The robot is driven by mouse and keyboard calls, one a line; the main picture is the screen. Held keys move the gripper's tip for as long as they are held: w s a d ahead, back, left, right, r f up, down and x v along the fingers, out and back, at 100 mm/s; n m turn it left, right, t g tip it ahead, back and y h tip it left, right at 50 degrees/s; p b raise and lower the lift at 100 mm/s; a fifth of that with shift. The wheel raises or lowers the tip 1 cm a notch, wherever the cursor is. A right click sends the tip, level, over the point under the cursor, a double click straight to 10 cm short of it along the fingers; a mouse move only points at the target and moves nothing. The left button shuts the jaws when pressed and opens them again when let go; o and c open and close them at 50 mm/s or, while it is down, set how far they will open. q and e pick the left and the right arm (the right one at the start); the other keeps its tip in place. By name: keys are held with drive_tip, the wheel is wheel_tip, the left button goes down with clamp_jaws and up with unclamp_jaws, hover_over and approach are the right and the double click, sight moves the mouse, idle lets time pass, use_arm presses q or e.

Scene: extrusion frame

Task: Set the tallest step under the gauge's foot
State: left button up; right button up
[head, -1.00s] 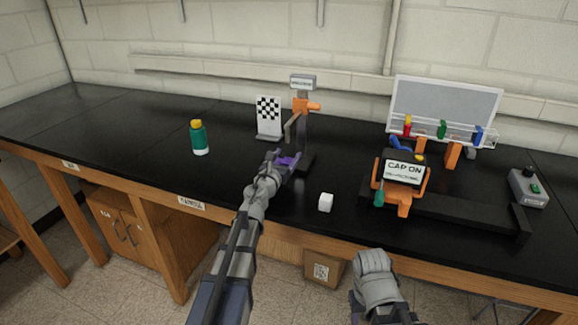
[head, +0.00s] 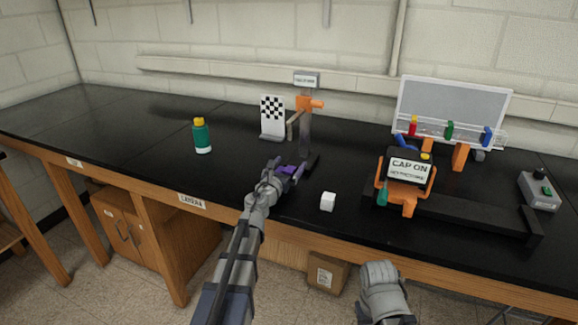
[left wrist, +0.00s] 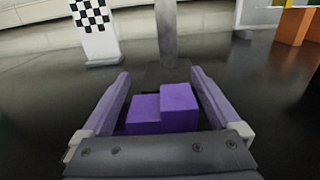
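A purple stepped block (left wrist: 163,108) shows between the fingers of my left gripper (left wrist: 160,78) in the left wrist view. Its right step is taller than its left one. Dark gaps show between the block and both fingers, so the gripper looks open around it. In the head view the left gripper (head: 290,170) is low over the black bench, just in front of the gauge (head: 305,120), which has a grey post, an orange arm and a dark base. The base is just behind the block in the wrist view. The gauge's foot is hard to make out.
A checkered board (head: 272,118) stands left of the gauge and a green bottle (head: 202,136) further left. A white cube (head: 328,201) lies near the front edge. An orange and black fixture (head: 407,180) with a sign stands at right.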

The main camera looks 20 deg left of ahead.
use_arm(q)
drive_tip(key=shift+r, duration=0.1)
drive_tip(key=shift+s+r, duration=0.1)
drive_tip(key=s, duration=0.8)
drive_tip(key=s+a, duration=0.1)
drive_tip(key=s, duration=0.3)
drive_tip(key=shift+w, duration=0.1)
